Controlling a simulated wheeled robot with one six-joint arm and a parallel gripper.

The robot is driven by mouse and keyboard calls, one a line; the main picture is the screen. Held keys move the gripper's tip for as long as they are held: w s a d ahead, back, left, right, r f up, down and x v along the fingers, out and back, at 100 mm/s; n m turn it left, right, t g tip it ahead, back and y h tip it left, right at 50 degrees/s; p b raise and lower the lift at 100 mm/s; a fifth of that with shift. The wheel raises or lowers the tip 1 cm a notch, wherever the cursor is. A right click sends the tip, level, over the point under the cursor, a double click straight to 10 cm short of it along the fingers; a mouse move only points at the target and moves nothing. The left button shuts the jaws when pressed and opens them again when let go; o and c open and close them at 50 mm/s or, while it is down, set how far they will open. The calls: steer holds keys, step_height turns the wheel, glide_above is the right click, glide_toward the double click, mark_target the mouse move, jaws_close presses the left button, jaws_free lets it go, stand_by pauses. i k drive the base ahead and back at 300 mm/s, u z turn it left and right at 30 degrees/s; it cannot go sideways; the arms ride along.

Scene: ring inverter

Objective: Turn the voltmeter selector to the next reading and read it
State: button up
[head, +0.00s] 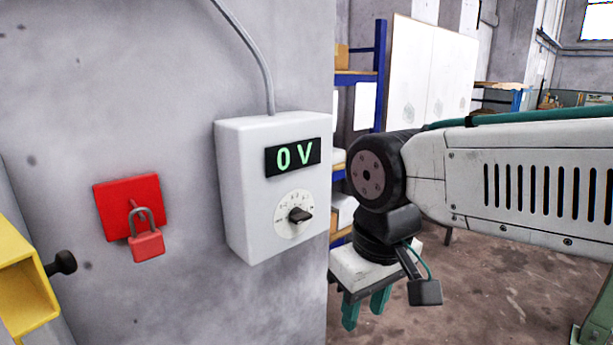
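The voltmeter (243,190) is a white box on the grey wall. Its display (292,157) reads "0 V" in green digits. Below the display is the black selector knob (300,215) on a round white dial with small markings. The knob's pointer setting is too small to read surely. My gripper (367,308) hangs to the right of and below the voltmeter, apart from the knob, pointing down. Its two teal fingers show a gap between them, with nothing seen held. Nothing covers the knob.
A red plate (128,207) with a red padlock (147,247) is on the wall left of the voltmeter. A yellow box-like part (25,280) and a black knob (64,262) are at lower left. Blue shelving (380,60) stands behind my arm. Bare floor shows at lower right.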

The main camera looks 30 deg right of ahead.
mark_target(297, 216)
steer(key=z, duration=2.6)
steer(key=i, duration=1.65)
steer(key=u, duration=3.1)
